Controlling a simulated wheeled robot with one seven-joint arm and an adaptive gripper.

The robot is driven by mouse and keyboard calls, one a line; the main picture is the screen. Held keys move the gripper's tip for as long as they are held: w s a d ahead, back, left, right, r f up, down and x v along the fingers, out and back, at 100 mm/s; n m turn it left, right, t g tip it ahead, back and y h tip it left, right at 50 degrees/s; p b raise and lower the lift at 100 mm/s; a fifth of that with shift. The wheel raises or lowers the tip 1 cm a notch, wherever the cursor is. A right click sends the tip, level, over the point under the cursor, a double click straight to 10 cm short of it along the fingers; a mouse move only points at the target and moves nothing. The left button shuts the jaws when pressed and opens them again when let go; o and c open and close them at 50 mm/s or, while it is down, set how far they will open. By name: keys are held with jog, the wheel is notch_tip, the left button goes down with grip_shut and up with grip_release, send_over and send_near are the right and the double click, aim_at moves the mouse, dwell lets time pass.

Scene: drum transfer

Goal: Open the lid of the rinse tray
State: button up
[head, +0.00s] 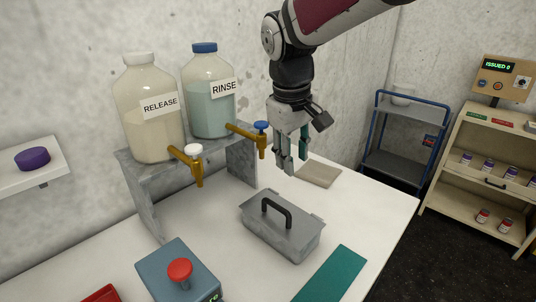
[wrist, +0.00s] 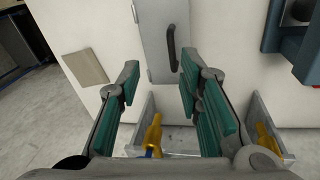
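The rinse tray is a grey metal box (head: 290,243) on the white table, with a flat lid (head: 259,222) and a black bar handle (head: 277,208). The lid lies shut on it. No label shows on it. In the wrist view, the grey lid (wrist: 153,30) and black handle (wrist: 171,48) show ahead, beyond the fingertips. My gripper (head: 293,165) is above the table, behind and slightly right of the tray in the head view, near the RINSE tap. Its teal-padded fingers are apart in the wrist view (wrist: 158,85), with nothing between them. It does not touch the handle.
A grey stand (head: 155,205) holds the RELEASE bottle (head: 148,125) and RINSE bottle (head: 209,107); its brass taps (head: 262,143) jut close to my gripper. A beige pad (head: 318,174), green mat (head: 331,275) and red-button box (head: 178,278) surround the tray.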

jog(key=n, duration=0.2)
send_over(274, 203)
jog(key=s+a, duration=0.1)
jog(key=s, duration=0.2)
jog(key=s+x, duration=0.1)
jog(key=x, duration=0.2)
jog(key=w+a+f, duration=0.1)
jog(key=shift+g, duration=0.3)
jog(key=f, duration=0.4)
jog(key=w+d+f+p, duration=0.1)
jog(key=f, duration=0.4)
jog(key=w+f+p, duration=0.1)
jog(key=f, duration=0.3)
jog(key=shift+d+f, duration=0.25)
grip_shut()
